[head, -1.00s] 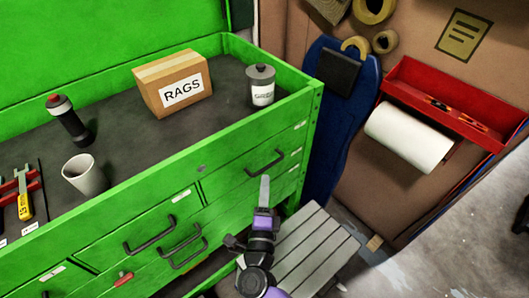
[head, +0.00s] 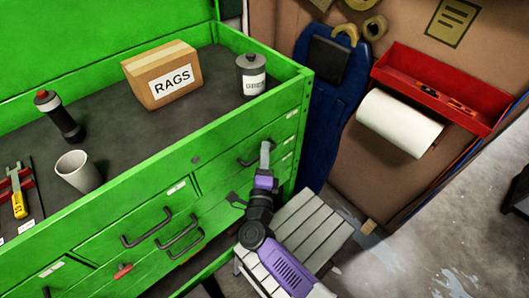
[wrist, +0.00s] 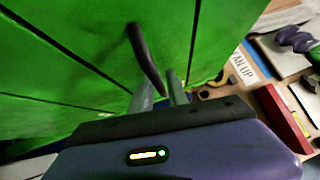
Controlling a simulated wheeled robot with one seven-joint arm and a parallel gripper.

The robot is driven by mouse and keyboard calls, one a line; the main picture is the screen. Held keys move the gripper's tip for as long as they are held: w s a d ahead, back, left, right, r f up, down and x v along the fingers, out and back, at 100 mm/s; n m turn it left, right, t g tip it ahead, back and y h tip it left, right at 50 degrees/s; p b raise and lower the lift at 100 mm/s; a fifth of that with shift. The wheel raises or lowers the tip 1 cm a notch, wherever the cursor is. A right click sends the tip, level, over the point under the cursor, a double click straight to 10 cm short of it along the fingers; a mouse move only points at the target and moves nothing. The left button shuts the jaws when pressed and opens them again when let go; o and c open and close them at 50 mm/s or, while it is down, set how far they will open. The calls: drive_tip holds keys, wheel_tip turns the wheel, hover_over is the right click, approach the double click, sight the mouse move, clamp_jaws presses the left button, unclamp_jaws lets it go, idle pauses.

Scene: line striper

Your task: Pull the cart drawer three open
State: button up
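The green cart (head: 220,183) has several drawers with dark bar handles. The upper right drawer's handle (head: 250,160) is beside my gripper (head: 266,157). In the wrist view this dark handle (wrist: 143,52) runs down toward my gripper (wrist: 158,92). The two fingers stand apart, with the handle's lower end appearing between them; contact cannot be told. That drawer looks closed. More handles show at left (head: 147,228) and below it (head: 180,241). I cannot read which drawer is number three.
On the cart top are a RAGS box (head: 162,76), a grey canister (head: 251,76), a dark bottle (head: 60,117) and a white cup (head: 78,171). A slatted grey stool (head: 305,228) stands close below my arm. A green edge (head: 205,272) juts out low on the cart.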

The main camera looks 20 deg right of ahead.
clamp_jaws()
idle(1.4)
